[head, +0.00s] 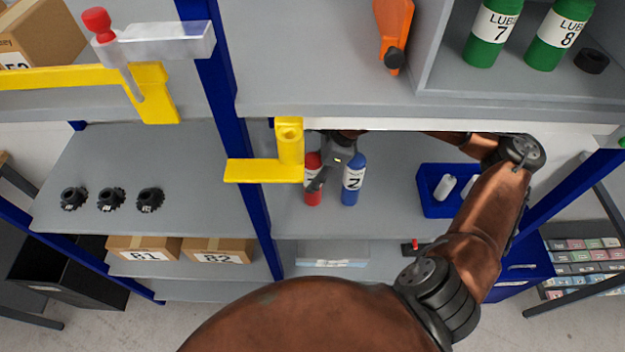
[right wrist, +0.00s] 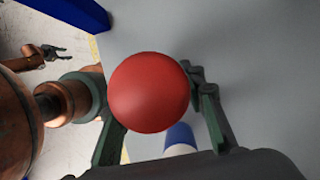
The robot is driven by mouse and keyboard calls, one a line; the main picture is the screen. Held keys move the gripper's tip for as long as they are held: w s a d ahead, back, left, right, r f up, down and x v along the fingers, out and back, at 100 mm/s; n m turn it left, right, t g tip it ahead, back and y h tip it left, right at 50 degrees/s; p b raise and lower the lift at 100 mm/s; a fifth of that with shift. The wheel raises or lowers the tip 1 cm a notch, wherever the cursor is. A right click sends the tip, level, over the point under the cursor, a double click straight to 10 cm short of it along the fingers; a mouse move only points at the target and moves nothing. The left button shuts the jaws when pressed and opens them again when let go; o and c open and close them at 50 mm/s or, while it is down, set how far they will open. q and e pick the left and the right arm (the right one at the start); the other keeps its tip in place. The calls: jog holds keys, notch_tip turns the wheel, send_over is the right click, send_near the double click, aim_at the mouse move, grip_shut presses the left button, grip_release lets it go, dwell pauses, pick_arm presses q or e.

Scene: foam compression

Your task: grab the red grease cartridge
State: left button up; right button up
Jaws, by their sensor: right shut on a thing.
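The red grease cartridge (head: 312,196) stands upright on the middle shelf, left of a blue cartridge (head: 352,190) marked 2. My right gripper (head: 320,178) reaches in under the upper shelf and is shut on the red cartridge, partly hiding it. In the right wrist view the cartridge's round red top (right wrist: 150,92) sits between the two fingers. The blue cartridge shows just beyond (right wrist: 180,139). My left gripper (right wrist: 55,51) shows small at the upper left of the right wrist view, open and empty, away from the shelf. It is not in the head view.
A yellow bracket (head: 265,170) stands close left of the red cartridge. A blue bin (head: 432,205) with white items is to the right. The upper shelf's edge (head: 400,122) hangs over my right arm. Bare shelf lies between the blue cartridge and the bin.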

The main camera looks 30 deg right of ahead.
jog(key=c, duration=0.8)
jog(key=shift+w, duration=0.1)
jog(key=shift+r, duration=0.2)
